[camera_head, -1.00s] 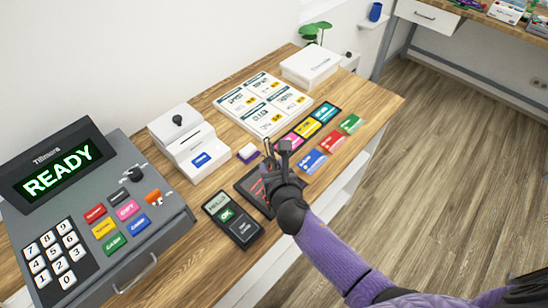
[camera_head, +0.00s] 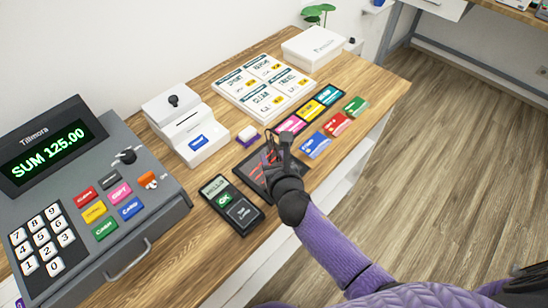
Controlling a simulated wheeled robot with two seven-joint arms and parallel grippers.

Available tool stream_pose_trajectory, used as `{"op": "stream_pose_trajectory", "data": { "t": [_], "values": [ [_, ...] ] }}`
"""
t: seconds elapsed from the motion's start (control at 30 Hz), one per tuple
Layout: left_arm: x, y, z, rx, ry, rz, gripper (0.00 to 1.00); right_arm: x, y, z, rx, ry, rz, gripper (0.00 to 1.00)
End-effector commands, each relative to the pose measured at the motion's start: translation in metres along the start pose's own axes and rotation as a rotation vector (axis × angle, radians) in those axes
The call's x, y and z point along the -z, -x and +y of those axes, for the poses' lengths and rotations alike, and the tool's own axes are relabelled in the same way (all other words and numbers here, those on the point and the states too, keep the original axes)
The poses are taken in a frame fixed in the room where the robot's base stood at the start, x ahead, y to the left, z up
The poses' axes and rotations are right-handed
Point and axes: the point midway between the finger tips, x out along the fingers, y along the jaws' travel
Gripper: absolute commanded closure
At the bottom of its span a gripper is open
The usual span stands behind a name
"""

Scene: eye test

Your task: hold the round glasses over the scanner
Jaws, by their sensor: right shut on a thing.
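The scanner (camera_head: 251,173) is a dark flat pad with red lines, lying on the wooden counter. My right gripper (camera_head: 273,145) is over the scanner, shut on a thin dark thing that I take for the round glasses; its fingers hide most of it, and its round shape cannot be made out. The gripper and wrist also cover the right part of the scanner. I cannot tell the exact height above the pad. My left gripper is not in view.
A grey till (camera_head: 140,213) reading "SUM 125.00" stands at left. A card terminal (camera_head: 241,214) lies beside the scanner. A white printer (camera_head: 190,118), a small purple-white block (camera_head: 247,136), a price board (camera_head: 247,91), coloured cards (camera_head: 337,124) and a white box (camera_head: 312,46) crowd the counter (camera_head: 367,87).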

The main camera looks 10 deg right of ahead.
Motion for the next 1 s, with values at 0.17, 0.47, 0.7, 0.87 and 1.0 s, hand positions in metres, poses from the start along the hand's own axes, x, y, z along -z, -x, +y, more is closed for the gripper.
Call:
{"op": "stream_pose_trajectory", "data": {
  "t": [0.17, 0.47, 0.7, 0.87, 1.0],
  "values": [
    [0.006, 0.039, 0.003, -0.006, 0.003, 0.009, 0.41, -0.035, 0.014, 0.0, -0.001, 0.0, -0.002, 1.0],
    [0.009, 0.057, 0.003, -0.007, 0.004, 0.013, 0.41, -0.029, 0.052, 0.009, -0.002, 0.0, 0.003, 1.0],
    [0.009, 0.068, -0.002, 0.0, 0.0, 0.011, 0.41, -0.018, 0.1, 0.02, -0.001, 0.0, 0.002, 1.0],
    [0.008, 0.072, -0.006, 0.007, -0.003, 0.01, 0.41, -0.011, 0.132, 0.027, -0.001, 0.0, 0.003, 1.0],
    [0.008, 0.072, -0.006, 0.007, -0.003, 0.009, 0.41, -0.005, 0.155, 0.032, -0.001, 0.0, 0.002, 1.0]
  ]
}}
